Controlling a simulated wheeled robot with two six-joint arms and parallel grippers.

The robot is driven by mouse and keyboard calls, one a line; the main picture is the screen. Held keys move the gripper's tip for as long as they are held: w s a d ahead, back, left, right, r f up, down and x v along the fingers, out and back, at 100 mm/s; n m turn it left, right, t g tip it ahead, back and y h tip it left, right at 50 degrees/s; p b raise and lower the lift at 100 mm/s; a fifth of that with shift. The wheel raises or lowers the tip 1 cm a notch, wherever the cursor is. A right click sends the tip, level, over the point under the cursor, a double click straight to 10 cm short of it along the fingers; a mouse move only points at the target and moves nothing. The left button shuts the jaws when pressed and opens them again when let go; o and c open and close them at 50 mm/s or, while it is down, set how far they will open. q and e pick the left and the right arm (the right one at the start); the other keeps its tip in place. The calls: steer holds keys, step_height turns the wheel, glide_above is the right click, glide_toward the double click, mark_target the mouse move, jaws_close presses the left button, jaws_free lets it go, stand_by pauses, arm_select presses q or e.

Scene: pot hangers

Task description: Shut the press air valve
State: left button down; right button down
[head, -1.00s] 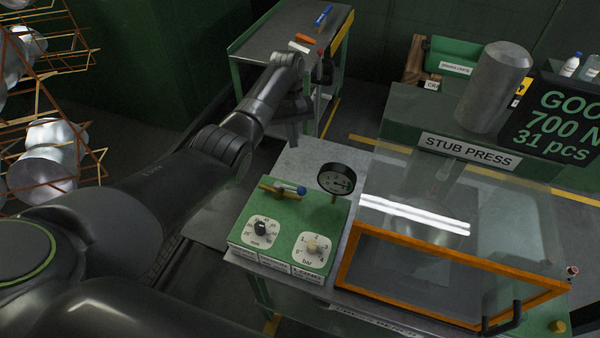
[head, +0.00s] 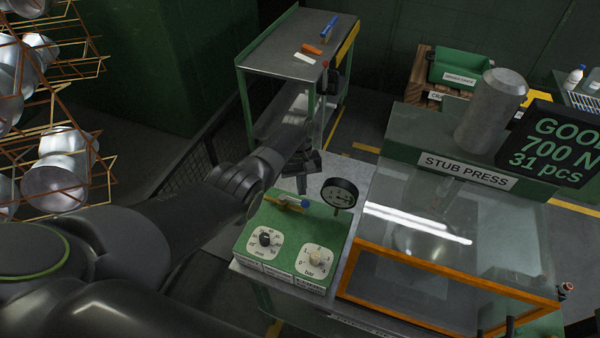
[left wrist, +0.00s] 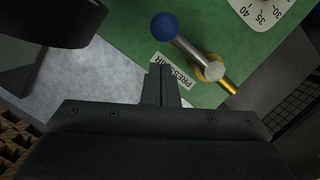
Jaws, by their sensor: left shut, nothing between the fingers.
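The air valve (head: 284,202) sits on the back edge of the green control panel. It has a brass pipe and a lever with a blue knob (left wrist: 165,26). In the left wrist view the silver lever (left wrist: 193,52) lies roughly in line with the brass pipe (left wrist: 230,85). My left gripper (head: 302,186) is just behind the valve. In the left wrist view its fingers (left wrist: 161,80) are shut and empty, pointing over the label beside the lever and apart from the knob. My right gripper is not in view.
A round gauge (head: 339,194) stands to the right of the valve. Two dials are on the green panel (head: 290,232). The stub press with its clear, orange-framed guard (head: 445,270) is at right. A cart (head: 283,50) stands behind. Wire racks with metal pots hang at left.

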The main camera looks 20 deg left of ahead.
arm_select(q)
steer(key=shift+s+d+r+p, duration=0.25)
steer(key=shift+s+d+p, duration=0.15)
steer(key=shift+s+p, duration=0.3)
steer(key=shift+f, duration=0.1)
